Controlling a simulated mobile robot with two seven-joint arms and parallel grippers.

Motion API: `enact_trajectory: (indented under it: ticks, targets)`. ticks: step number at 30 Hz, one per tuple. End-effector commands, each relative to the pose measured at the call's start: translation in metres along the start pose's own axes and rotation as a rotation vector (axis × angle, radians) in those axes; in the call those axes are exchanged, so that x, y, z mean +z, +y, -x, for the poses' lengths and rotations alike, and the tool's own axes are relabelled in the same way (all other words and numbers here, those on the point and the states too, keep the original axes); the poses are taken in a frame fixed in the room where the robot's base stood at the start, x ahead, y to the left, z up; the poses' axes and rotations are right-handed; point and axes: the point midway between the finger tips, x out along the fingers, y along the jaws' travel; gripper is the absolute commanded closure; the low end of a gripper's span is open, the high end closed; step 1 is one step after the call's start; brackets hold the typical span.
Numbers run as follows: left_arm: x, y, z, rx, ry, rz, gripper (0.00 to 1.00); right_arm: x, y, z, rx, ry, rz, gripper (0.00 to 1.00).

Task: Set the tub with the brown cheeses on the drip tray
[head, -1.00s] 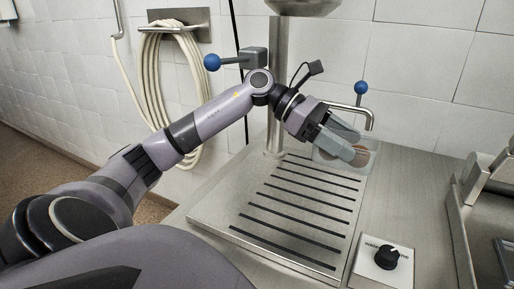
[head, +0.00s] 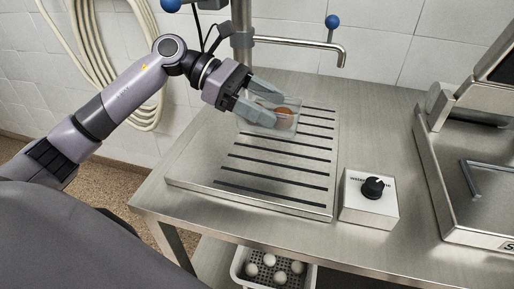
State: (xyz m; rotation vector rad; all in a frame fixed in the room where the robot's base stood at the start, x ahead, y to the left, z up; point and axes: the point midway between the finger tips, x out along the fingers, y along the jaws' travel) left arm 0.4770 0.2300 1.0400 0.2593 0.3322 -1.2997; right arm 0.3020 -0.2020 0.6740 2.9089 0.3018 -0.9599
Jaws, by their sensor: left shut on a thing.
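A small clear tub (head: 262,128) holds brown cheeses (head: 283,113), partly hidden by the gripper. My left gripper (head: 258,106) is shut on the tub. The drip tray (head: 200,172) is a flat steel plate with dark slots on the steel counter. The tub is over the tray's back left part, slightly tilted. I cannot tell whether its bottom touches the tray. My right gripper is not in view.
A control box with a black knob (head: 372,187) stands right of the tray. A steel tap spout (head: 310,43) and its post rise behind the tray. A steel machine (head: 440,150) is at the right. A white perforated basket (head: 238,268) with white balls sits below the counter.

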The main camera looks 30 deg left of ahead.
Motion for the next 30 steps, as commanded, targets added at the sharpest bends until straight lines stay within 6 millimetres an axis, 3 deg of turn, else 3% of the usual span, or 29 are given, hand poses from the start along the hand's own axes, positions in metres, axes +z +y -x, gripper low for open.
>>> enact_trajectory:
  ticks: [6,18,30]
  targets:
    - [-0.036,0.000,-0.015,0.000,-0.001,0.006,0.59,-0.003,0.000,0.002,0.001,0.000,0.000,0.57]
    - [-0.076,0.000,-0.031,0.000,-0.001,0.005,0.59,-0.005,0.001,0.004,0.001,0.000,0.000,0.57]
    - [-0.083,0.000,-0.034,0.001,0.000,0.001,0.59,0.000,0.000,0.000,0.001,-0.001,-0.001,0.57]
